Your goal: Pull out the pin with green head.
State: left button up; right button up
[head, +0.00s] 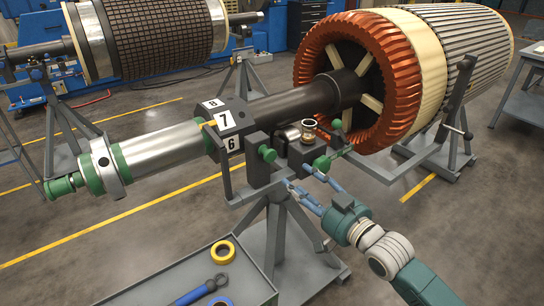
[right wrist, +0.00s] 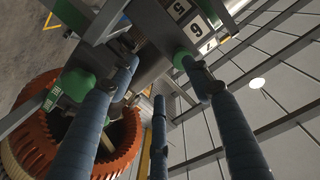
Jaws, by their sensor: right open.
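A round green head (head: 268,154), which looks like that of the pin, sticks out of the dark bracket below the shaft. A round green head also shows in the right wrist view (right wrist: 183,58), close to the tip of one finger; I cannot tell whether they touch. The pin's shank is hidden. My right gripper (head: 298,176) is open, with its blue fingers spread just below and right of the bracket; its fingers also show in the right wrist view (right wrist: 160,66). Nothing shows held between them. My left gripper is not in view.
Other green parts, a clamp piece (head: 321,163) and a knob (head: 337,124), sit close to the right fingers. The rotor with copper windings (head: 310,75) is behind right. A grey stand (head: 280,235) holds the bracket. A grey cart (head: 110,300) with tape rolls is in front left.

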aim_at(272, 157)
jog(key=shift+y, duration=0.4)
jog(key=w+a+r, duration=0.1)
jog(key=w+a, duration=0.1)
jog(key=w+a+r, duration=0.1)
jog(key=w+a, duration=0.2)
jog(key=w+a+r+p, duration=0.1)
jog(key=w+a, duration=0.1)
jog(key=a, duration=0.1)
jog(key=shift+w, duration=0.35)
